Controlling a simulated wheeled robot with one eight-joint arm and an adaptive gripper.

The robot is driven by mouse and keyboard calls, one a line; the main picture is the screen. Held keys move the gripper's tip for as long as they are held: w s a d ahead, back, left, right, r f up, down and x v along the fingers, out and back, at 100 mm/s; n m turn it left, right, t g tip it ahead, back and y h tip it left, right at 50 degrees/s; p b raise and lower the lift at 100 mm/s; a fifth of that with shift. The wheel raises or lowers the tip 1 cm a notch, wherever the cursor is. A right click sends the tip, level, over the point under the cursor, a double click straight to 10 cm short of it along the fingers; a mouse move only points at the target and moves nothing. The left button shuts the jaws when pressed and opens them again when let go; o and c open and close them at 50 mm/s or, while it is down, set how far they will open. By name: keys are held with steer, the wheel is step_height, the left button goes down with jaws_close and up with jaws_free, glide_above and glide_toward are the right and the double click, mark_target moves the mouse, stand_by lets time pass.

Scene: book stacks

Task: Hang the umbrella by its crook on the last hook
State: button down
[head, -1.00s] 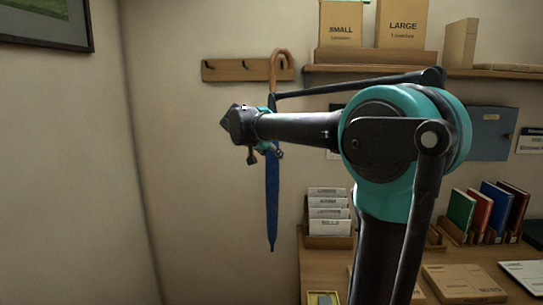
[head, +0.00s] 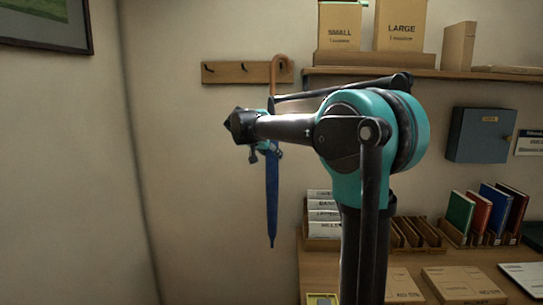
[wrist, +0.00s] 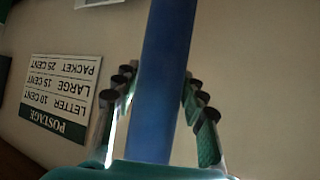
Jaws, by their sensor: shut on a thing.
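The umbrella (head: 272,200) hangs upright, with a blue furled canopy and a brown crook at the top. In the head view its crook overlaps the right end of the wooden hook rail (head: 225,72), at the last hook. That hook is hidden behind the crook, and I cannot tell whether the crook rests on it. My gripper (head: 264,147) is shut around the upper part of the umbrella. In the wrist view the blue canopy (wrist: 165,60) runs between the fingers of my gripper (wrist: 160,90).
A shelf (head: 440,74) with boxes begins just right of the rail. Below it are a blue wall cabinet (head: 480,135) and a desk with a letter rack (head: 322,243), books and parcels. A postage sign (wrist: 60,95) shows in the wrist view.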

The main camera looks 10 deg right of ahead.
steer(key=shift+w+d+f, duration=0.15)
steer(key=shift+w+f, duration=0.2)
steer(key=shift+w, duration=0.35)
steer(key=shift+w+d+f, duration=0.15)
steer(key=shift+w+f, duration=0.15)
steer(key=shift+w, duration=0.4)
steer(key=shift+w+d+f, duration=0.15)
steer(key=shift+w+f, duration=0.2)
steer(key=shift+w, duration=0.35)
